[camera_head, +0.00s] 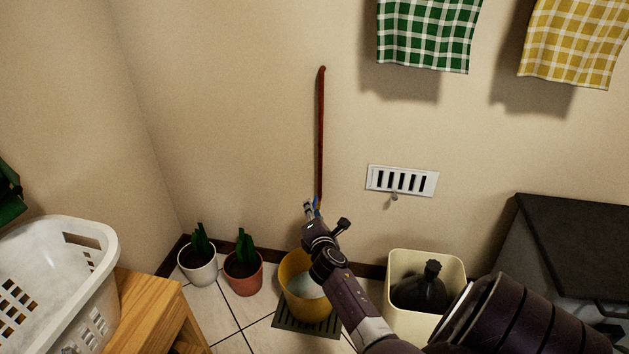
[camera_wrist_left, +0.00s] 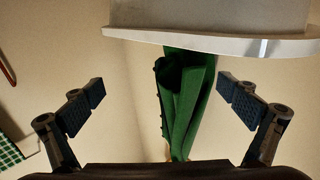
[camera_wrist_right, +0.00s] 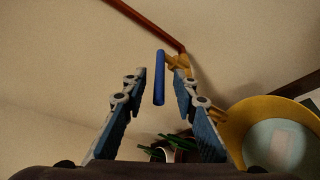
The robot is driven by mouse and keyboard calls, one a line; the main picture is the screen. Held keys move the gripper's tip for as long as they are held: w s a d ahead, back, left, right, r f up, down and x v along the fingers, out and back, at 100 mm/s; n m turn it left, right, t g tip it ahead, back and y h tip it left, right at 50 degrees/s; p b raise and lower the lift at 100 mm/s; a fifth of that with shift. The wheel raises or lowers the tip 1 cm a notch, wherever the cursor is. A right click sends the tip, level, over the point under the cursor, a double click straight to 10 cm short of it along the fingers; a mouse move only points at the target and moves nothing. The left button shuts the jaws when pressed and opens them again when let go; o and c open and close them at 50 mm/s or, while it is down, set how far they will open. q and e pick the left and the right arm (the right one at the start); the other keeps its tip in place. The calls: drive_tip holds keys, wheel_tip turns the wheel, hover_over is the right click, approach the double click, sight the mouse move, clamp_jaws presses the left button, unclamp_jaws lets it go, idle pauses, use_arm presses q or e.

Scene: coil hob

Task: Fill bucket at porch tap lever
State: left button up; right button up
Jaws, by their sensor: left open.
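A yellow bucket (camera_head: 289,300) stands on a dark floor grate (camera_head: 291,329) by the wall, below a red pipe (camera_head: 320,130). A pale round surface shows inside it; whether this is water or the bottom I cannot tell. In the right wrist view the bucket (camera_wrist_right: 238,122) is at the right. There the pipe ends at a brass tap (camera_wrist_right: 177,62) with a blue lever (camera_wrist_right: 159,92). My right gripper (camera_head: 312,207) is at the tap, its fingers apart on either side of the lever, with gaps visible. My left gripper (camera_wrist_left: 160,90) is open and empty, away from the tap.
Two potted plants (camera_head: 197,262) (camera_head: 243,273) stand left of the bucket. A cream bin (camera_head: 402,322) with a dark bag stands right of it. A white laundry basket (camera_head: 75,290) sits on a wooden bench (camera_head: 150,300). Green cloth (camera_wrist_left: 190,100) hangs ahead of my left gripper.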

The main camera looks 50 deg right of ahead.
drive_tip(key=v, duration=1.1)
drive_tip(key=shift+s+a, duration=0.25)
drive_tip(key=shift+s, duration=0.05)
drive_tip(key=shift+r, duration=0.1)
